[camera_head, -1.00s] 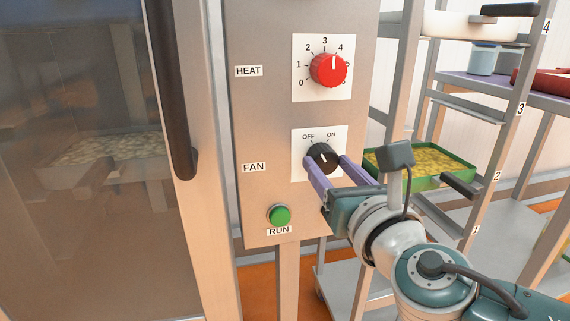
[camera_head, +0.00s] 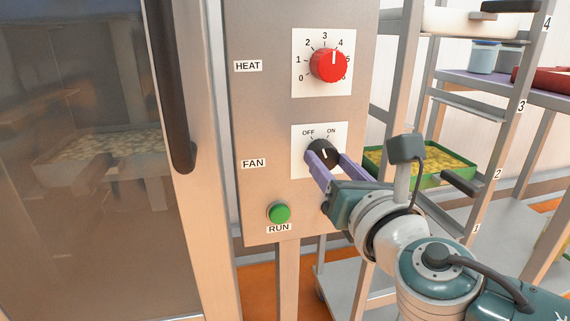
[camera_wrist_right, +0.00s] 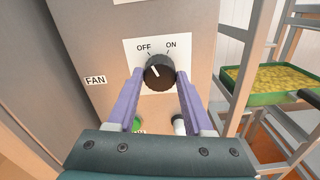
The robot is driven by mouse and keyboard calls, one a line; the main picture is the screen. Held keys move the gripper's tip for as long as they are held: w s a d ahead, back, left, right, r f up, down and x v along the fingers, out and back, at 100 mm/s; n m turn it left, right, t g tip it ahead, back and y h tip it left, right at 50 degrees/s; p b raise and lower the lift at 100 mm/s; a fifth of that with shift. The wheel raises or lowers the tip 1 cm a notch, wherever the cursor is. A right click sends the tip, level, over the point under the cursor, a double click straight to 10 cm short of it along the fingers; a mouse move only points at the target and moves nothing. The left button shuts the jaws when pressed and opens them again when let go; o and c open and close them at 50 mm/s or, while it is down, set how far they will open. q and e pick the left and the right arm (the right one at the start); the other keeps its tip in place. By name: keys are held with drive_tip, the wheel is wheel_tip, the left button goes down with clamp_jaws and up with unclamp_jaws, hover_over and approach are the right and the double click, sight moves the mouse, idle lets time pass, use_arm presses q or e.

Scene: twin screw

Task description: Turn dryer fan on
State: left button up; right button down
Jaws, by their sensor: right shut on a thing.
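The black fan knob (camera_head: 322,151) sits on a white plate (camera_head: 340,134) marked OFF and ON, beside the FAN label (camera_head: 254,164). Its white pointer leans left toward OFF in the right wrist view (camera_wrist_right: 155,71). My right gripper (camera_head: 327,160) is shut on the knob, one purple finger on each side; its fingers also show in the right wrist view (camera_wrist_right: 161,76). The fingers hide part of the knob's lower edge in the head view. My left gripper is not in view.
The red HEAT knob (camera_head: 328,65) is above and the green RUN button (camera_head: 279,212) below left on the same metal panel (camera_head: 262,115). A dark door handle (camera_head: 172,90) is at left. A rack with a green tray (camera_head: 411,177) stands close on the right.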

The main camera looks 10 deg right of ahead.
drive_tip(key=m+b, duration=0.2)
drive_tip(key=m, duration=0.3)
drive_tip(key=shift+f, duration=0.15)
drive_tip(key=m+b, duration=0.1)
drive_tip(key=m, duration=0.3)
drive_tip(key=shift+b, duration=0.3)
drive_tip(key=shift+m, duration=0.9)
drive_tip(key=shift+c, duration=1.5)
unclamp_jaws()
